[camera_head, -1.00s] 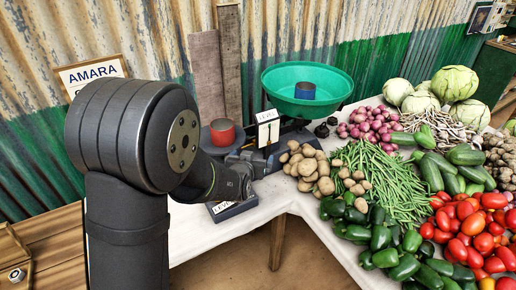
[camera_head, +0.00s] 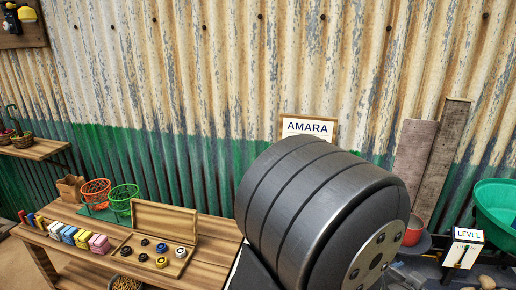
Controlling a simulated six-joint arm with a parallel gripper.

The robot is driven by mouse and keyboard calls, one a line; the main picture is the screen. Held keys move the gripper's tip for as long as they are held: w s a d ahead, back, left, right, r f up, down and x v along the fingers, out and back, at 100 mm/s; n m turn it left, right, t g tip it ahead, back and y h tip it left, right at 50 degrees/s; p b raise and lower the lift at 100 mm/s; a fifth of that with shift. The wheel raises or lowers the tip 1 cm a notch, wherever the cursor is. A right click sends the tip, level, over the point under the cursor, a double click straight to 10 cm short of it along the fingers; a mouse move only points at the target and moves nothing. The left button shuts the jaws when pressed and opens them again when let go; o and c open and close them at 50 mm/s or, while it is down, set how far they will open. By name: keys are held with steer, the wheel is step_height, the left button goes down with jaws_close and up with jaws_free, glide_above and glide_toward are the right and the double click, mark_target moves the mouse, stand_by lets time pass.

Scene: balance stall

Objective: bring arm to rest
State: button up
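My arm fills the lower middle of the head view, with a large dark grey joint in front of the stall. My gripper is not in the picture; it lies outside the frame or behind the arm joint. At the lower right, a balance shows in part. A red cup (camera_head: 413,231) sits on its dark pan, and the edge of a green basin (camera_head: 497,212) shows at the right. A card reading LEVEL (camera_head: 467,236) stands between them.
A wooden bench (camera_head: 204,250) at the left bears an open wooden box of weights (camera_head: 150,257), a row of coloured blocks (camera_head: 78,237), and orange (camera_head: 95,192) and green (camera_head: 123,197) baskets. An AMARA sign (camera_head: 308,127) and upright planks (camera_head: 447,150) stand by the corrugated wall.

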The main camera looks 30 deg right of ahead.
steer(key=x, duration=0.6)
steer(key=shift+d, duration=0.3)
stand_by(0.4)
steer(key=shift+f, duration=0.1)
